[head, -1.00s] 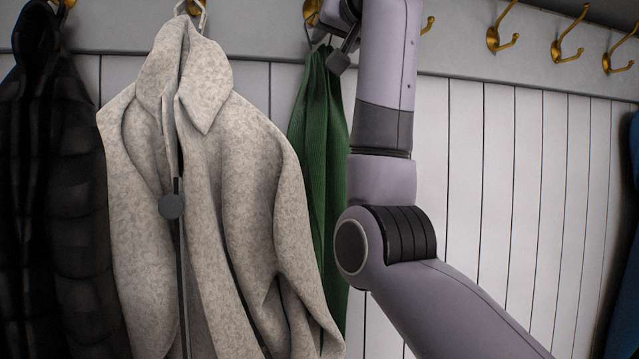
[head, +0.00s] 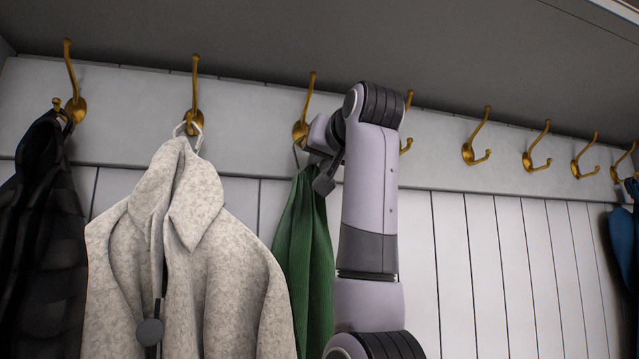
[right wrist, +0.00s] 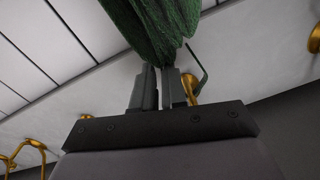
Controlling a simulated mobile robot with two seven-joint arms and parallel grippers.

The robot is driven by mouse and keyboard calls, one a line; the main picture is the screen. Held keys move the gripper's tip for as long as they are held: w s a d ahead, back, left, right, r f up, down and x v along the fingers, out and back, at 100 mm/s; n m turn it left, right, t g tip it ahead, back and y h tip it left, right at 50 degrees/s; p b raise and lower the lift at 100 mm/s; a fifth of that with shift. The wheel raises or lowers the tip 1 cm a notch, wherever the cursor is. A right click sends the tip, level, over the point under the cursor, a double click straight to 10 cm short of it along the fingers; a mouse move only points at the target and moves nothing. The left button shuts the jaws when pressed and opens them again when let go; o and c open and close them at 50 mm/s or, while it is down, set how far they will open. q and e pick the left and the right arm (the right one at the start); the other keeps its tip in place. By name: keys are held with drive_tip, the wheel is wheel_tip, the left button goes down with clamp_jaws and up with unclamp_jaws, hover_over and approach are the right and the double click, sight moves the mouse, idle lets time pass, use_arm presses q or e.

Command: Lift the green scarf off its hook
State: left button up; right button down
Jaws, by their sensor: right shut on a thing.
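The green scarf (head: 303,265) hangs in long folds below a brass hook (head: 303,128), between the pale coat and my right arm. A thin grey loop (head: 297,155) at its top reaches up to the hook. My right gripper (head: 321,168) is at the scarf's top, just below the hook. In the right wrist view, the jaws (right wrist: 160,82) are shut on the gathered top of the scarf (right wrist: 150,28). Whether the loop still bears on the hook is hard to tell. My left gripper is not in view.
A pale speckled coat (head: 225,260) hangs close on the left, with a dark quilted jacket (head: 42,240) beyond it. Several bare brass hooks (head: 478,150) line the rail to the right. A blue garment (head: 622,240) hangs at the far right. A grey shelf (head: 400,45) overhangs the hooks.

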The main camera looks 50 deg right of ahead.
drive_tip(key=shift+r, duration=0.95)
drive_tip(key=s+a+f+b, duration=0.3)
drive_tip(key=s+f+b, duration=0.2)
drive_tip(key=f+b, duration=0.3)
drive_tip(key=f+b+v, duration=0.1)
drive_tip(key=b+v, duration=0.5)
drive_tip(key=v, duration=0.9)
drive_tip(key=shift+s, duration=0.35)
drive_tip(key=shift+a, duration=0.15)
drive_tip(key=shift+f, duration=0.1)
